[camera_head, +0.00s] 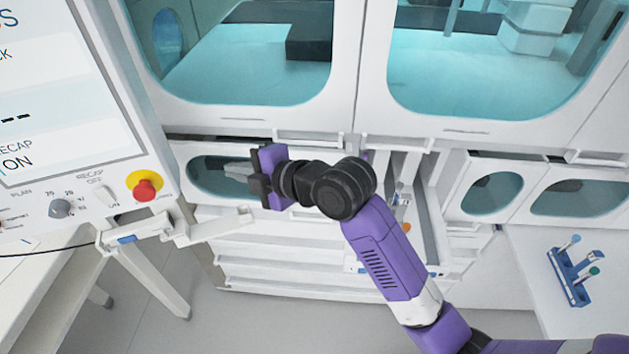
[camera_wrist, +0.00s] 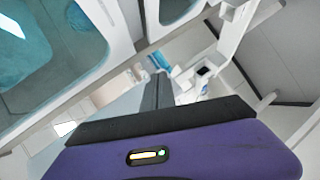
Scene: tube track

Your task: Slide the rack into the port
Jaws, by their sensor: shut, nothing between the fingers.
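A blue rack (camera_head: 577,289) with several tubes, one teal-capped, stands on the white surface at the far right. A long grey-walled channel (camera_head: 430,225) opens in the machine front, partly behind my arm; small items, one orange, show inside it. I cannot tell whether this channel is the port. My gripper (camera_head: 238,172) points left in front of a low teal window, far from the blue rack. In the wrist view its fingers (camera_wrist: 158,90) are together and empty. A small blue item (camera_wrist: 160,62) lies beyond them, too blurred to name.
A control panel (camera_head: 75,110) with a red emergency button (camera_head: 145,190) stands at the left. A white hinged bracket (camera_head: 215,226) sticks out below my gripper. Large teal windows (camera_head: 490,70) line the back. Free floor (camera_head: 250,325) shows at the bottom.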

